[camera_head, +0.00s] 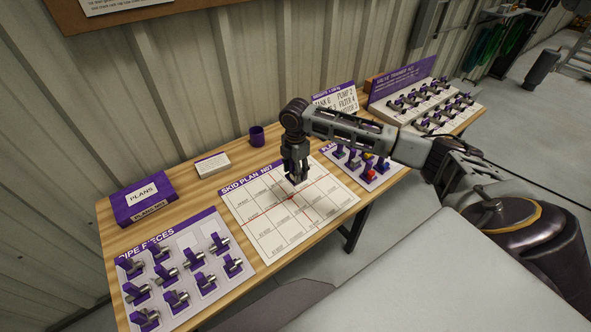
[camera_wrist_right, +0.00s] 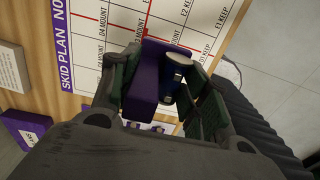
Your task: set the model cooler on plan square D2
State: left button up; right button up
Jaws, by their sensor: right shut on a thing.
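My right gripper (camera_head: 295,177) is shut on a purple piece (camera_wrist_right: 148,85) with a short blue and silver cylinder beside it, apparently the model cooler. In the head view the gripper points down over the white skid plan (camera_head: 268,230), near its upper middle and the red lines. The wrist view shows the piece between the two fingers, with the plan (camera_wrist_right: 120,20) behind it. Labels with MOUNT and KEEP can be read there. The fingers and piece hide part of the grid; I cannot tell whether the piece touches the plan or which square lies under it. My left gripper is not in view.
A tray of pipe pieces (camera_head: 206,296) stands left of the plan, a board of small coloured models (camera_head: 378,181) right of it. A purple plans box (camera_head: 143,199), a small white card (camera_head: 212,165) and a purple cup (camera_head: 257,136) stand behind. A valve rack (camera_head: 413,116) is farther right.

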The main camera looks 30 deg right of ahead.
jog(key=shift+f, duration=0.2)
jog(key=shift+d+f, duration=0.1)
jog(key=shift+f, duration=2.45)
jog(key=shift+r, duration=0.1)
jog(key=shift+f, duration=0.3)
jog(key=shift+f+b, duration=0.8)
jog(key=shift+f, duration=1.65)
jog(key=shift+f, duration=0.2)
jog(key=shift+f+b, duration=0.35)
jog(key=shift+f, duration=1.15)
